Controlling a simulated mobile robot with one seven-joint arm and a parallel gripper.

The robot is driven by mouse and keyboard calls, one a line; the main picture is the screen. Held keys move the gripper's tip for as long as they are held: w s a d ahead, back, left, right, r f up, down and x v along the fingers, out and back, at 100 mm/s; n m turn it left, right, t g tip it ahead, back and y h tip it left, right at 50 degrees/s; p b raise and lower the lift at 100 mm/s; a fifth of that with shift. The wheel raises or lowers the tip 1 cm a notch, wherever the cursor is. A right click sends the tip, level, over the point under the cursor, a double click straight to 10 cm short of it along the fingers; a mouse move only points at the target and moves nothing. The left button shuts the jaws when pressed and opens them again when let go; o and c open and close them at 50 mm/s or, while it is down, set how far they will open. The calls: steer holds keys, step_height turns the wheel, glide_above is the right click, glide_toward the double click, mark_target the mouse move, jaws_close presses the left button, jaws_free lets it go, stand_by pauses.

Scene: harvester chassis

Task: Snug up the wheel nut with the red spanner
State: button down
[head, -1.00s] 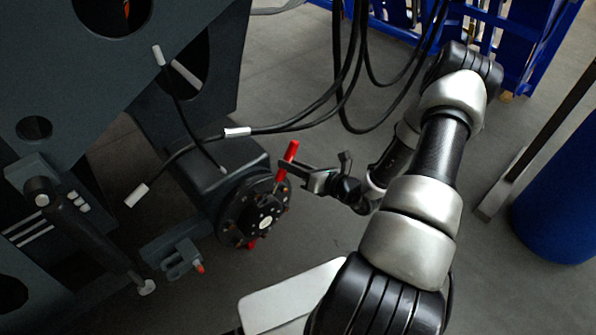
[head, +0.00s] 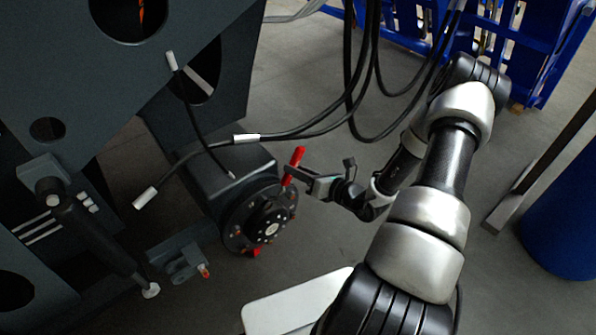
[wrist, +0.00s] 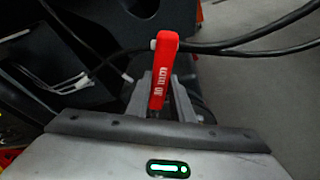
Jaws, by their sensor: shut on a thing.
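The red spanner (head: 293,165) stands steeply tilted at the wheel hub (head: 259,219), its upper end showing above my gripper. A second red part shows below the hub, and the hub hides the spanner's middle. My gripper (head: 297,176) is shut on the spanner near its upper end, to the right of the hub. In the wrist view the red spanner handle (wrist: 162,68), with white lettering, rises between the two grey fingers (wrist: 160,105). Which wheel nut the spanner meets, and how it sits there, I cannot tell.
Black hoses with white ends (head: 246,139) hang above and behind the hub, close to the gripper. The dark chassis (head: 75,90) fills the left. A blue rack (head: 545,50) and a blue drum (head: 566,225) stand at the right. Grey floor is open between.

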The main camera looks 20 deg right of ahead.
steer(key=shift+w+a, duration=0.25)
steer(key=shift+w, duration=0.4)
steer(key=shift+w+a, duration=0.2)
steer(key=shift+w, duration=0.45)
steer(key=shift+d, duration=0.1)
steer(key=shift+w+d+f+m+y+b, duration=0.25)
steer(key=shift+d+f+m+b, duration=0.15)
steer(key=shift+d+f+b, duration=0.15)
steer(key=shift+w+d+f+m+y+b, duration=0.1)
steer(key=shift+d+f+m+y+b, duration=0.25)
steer(key=shift+d, duration=0.25)
steer(key=shift+r, duration=0.1)
steer(key=shift+w+d+f+m+b, duration=0.2)
steer(key=shift+d+f+m+b, duration=0.3)
steer(key=shift+f+b, duration=0.1)
steer(key=shift+w+d+f+m+b, duration=0.15)
steer(key=shift+d+f+m+b, duration=0.2)
steer(key=shift+d+f+b, duration=0.2)
